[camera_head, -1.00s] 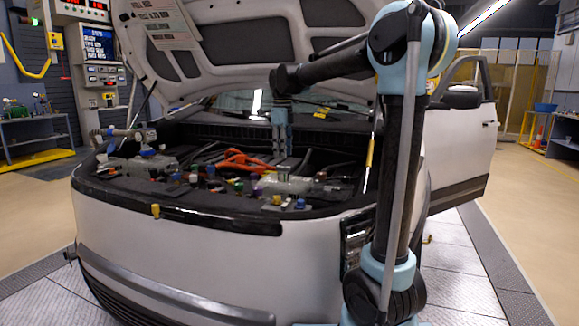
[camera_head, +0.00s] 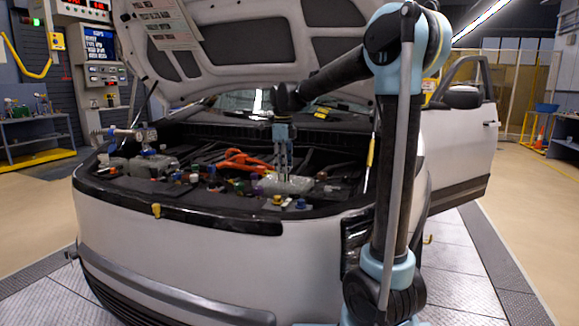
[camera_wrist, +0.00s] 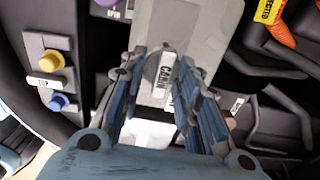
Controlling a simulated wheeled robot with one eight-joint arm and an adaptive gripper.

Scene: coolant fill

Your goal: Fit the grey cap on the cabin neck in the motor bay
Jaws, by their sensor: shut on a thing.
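My gripper (camera_head: 284,178) points down into the open motor bay, over a pale grey tank (camera_head: 292,187). In the wrist view my gripper (camera_wrist: 163,68) is shut on the grey cap (camera_wrist: 152,67), of which a dark rounded edge shows between the fingertips. A white label reading CABIN (camera_wrist: 167,82) lies by the fingertips, on or just above the pale tank (camera_wrist: 205,25). The cabin neck itself is hidden by the fingers and cap. I cannot tell whether the cap touches it.
A yellow cap (camera_wrist: 52,60) and a blue cap (camera_wrist: 58,102) sit at the left in the wrist view. A purple cap (camera_wrist: 106,3) is at its top edge. Orange cables (camera_head: 243,161) and dark hoses lie close by. The raised hood (camera_head: 250,42) hangs above.

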